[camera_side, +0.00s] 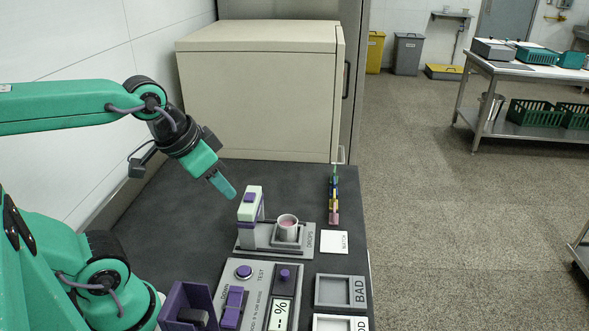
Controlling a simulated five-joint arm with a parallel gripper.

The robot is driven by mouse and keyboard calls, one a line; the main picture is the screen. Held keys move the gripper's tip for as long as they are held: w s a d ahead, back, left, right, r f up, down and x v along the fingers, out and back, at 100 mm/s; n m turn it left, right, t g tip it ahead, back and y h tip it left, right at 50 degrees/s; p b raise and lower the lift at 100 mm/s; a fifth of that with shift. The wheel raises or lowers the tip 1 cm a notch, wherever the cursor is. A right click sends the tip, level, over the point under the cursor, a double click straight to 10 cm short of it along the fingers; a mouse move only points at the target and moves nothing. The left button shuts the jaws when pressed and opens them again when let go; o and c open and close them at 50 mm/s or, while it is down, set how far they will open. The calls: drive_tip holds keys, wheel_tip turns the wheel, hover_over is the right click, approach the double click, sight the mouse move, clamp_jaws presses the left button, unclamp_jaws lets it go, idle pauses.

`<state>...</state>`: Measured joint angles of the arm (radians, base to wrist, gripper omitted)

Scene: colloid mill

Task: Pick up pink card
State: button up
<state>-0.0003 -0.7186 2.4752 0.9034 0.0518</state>
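A small pink piece (333,218) stands at the near end of a narrow row of coloured pieces on the dark table's right side; it may be the pink card, but it is too small to be sure. My gripper (222,187) hangs above the table, left of and apart from the row, pointing down to the right. Its teal fingertips appear as one shape, so I cannot tell if it is open or shut. I see nothing held in it.
A grey stand with a white and purple device (250,204) and a cup (287,222) with pink contents lies between my gripper and the row. A white card (334,242), a BAD tray (318,291) and a control panel (231,268) are nearer. A beige cabinet (260,95) stands behind.

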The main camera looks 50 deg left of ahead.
drive_tip(key=w+r+m+g, duration=0.1)
drive_tip(key=w+r+m, duration=0.1)
drive_tip(key=w+m, duration=0.5)
drive_tip(key=m+g, duration=0.4)
drive_tip(key=m, duration=1.5)
hover_over(335, 207)
wheel_tip(335, 207, down, 18)
drive_tip(key=shift+s+r, duration=0.15)
drive_tip(key=shift+r, duration=0.1)
drive_tip(key=shift+f+m+g, duration=0.3)
drive_tip(key=shift+f+m, duration=0.1)
drive_tip(key=shift+f, duration=1.3)
